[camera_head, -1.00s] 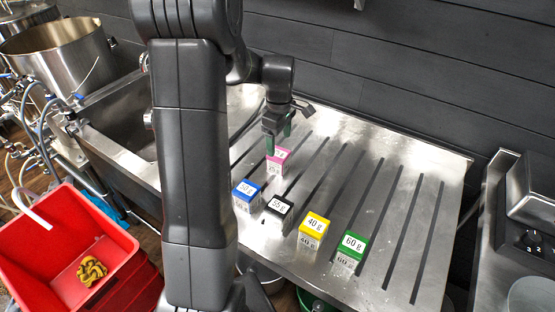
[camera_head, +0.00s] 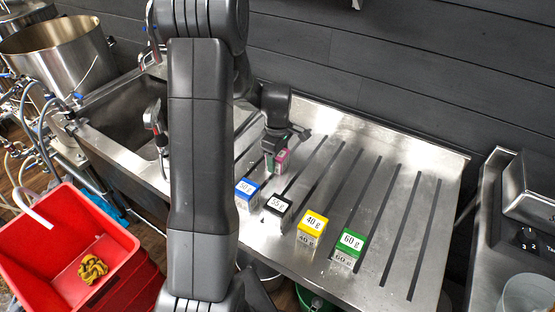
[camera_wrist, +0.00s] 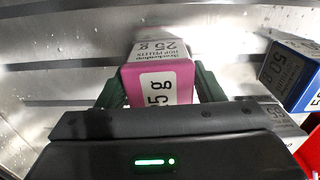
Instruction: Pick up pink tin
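The pink tin (camera_wrist: 160,84) has a white label ending in "5 g" on top and a "25 g" label on its side. In the head view the pink tin (camera_head: 282,159) stands on the steel drainboard, partly hidden by my gripper (camera_head: 275,160). My gripper is lowered around it. In the wrist view one green fingertip of my gripper (camera_wrist: 160,90) is on each side of the tin, very close to it. I cannot tell whether the fingers press on it or leave a small gap.
A blue 50 g tin (camera_head: 246,190) stands nearby, and also shows in the wrist view (camera_wrist: 290,72). Black (camera_head: 278,206), yellow (camera_head: 311,224) and green (camera_head: 350,245) tins follow to the right on the grooved drainboard (camera_head: 400,180). A sink and red crate (camera_head: 60,240) lie left.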

